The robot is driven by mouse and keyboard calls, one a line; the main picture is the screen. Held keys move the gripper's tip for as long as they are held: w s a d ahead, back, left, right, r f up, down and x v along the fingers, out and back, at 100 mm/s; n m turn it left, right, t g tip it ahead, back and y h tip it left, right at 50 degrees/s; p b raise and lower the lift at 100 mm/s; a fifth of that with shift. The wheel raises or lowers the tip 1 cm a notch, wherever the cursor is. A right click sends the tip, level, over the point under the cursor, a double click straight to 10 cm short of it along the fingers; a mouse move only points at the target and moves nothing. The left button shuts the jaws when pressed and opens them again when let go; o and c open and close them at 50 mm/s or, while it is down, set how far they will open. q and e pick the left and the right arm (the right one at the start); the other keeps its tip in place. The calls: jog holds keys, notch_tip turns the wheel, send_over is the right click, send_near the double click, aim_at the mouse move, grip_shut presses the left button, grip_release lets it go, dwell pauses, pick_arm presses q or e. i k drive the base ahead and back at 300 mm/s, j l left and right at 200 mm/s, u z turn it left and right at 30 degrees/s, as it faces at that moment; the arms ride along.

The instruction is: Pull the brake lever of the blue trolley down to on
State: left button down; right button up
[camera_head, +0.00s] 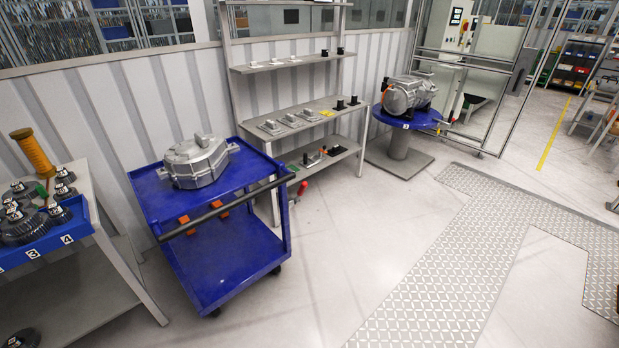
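The blue trolley (225,265) stands on the floor left of the middle, with a grey metal housing (196,160) on its top. A dark push bar (228,207) runs across its near side. A small lever with a red handle (302,187) sticks up just past the trolley's right side. It looks like the brake lever, but I cannot tell what it is fixed to or whether it is on or off. Neither of my grippers is in view.
A bench (105,290) with gears stands at the left. Shelves (300,123) with small parts stand behind the trolley. A round blue table (423,117) with a motor is farther back. The floor right of the trolley is clear, with a metal tread plate (440,285).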

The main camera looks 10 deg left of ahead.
aim_at(304, 184)
jog(key=i+j+z, duration=0.2)
jog(key=i, duration=0.15)
jog(key=i+z, duration=0.15)
jog(key=i, duration=0.25)
jog(key=i+j+z, duration=0.2)
jog(key=i+j, duration=0.05)
jog(key=i, duration=0.1)
